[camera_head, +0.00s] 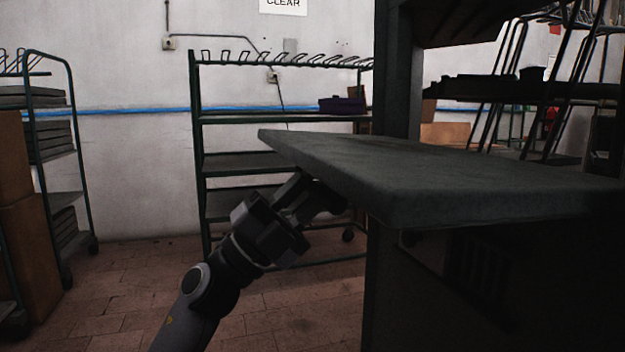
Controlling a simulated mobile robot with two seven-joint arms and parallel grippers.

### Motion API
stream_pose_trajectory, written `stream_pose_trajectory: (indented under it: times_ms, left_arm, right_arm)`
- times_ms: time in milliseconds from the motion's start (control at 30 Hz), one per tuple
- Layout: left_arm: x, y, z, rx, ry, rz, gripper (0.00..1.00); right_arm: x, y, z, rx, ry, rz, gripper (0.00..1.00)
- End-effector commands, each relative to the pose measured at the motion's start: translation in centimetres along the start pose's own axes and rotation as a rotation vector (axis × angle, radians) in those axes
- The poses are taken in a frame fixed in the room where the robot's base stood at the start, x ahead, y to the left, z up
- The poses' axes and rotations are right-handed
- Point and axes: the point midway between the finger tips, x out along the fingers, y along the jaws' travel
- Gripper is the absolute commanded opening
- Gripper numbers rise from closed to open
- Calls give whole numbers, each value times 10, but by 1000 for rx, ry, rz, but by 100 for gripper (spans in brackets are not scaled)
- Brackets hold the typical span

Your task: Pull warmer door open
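A thick grey-green slab (400,175) lies about level and juts out from a dark machine (470,275) on the right. I cannot tell for sure whether this slab is the warmer door; no other door is plain to see. My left gripper (322,193) reaches up from the bottom of the view to the slab's near left edge. Its tips are at or just under that edge and partly hidden in shadow. I cannot tell whether it touches the slab or whether its fingers are apart. My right gripper is not in view.
A dark wheeled rack (197,150) with shelves stands behind the arm. A cart (60,160) with boxes (15,190) stands at the far left. A dark post (397,70) rises behind the slab. The brick floor (130,280) between cart and rack is clear.

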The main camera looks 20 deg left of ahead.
Motion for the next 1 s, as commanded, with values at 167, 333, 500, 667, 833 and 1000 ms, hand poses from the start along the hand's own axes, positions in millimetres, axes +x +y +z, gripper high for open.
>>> stream_pose_trajectory:
  times_ms: [167,333,500,667,833,1000]
  left_arm:
    - [-1,-1,0,0,0,-5,0]
    - [-1,-1,0,0,0,-5,0]
    - [-1,-2,0,0,0,-6,41]
    - [0,-2,0,1,0,-7,41]
    - [-4,-2,0,1,-1,-7,41]
    - [-23,-1,1,0,-3,-3,41]
  right_arm:
    - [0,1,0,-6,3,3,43]
    - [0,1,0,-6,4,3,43]
    - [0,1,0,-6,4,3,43]
    - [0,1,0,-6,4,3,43]
    - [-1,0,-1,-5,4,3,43]
    - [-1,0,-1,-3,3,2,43]
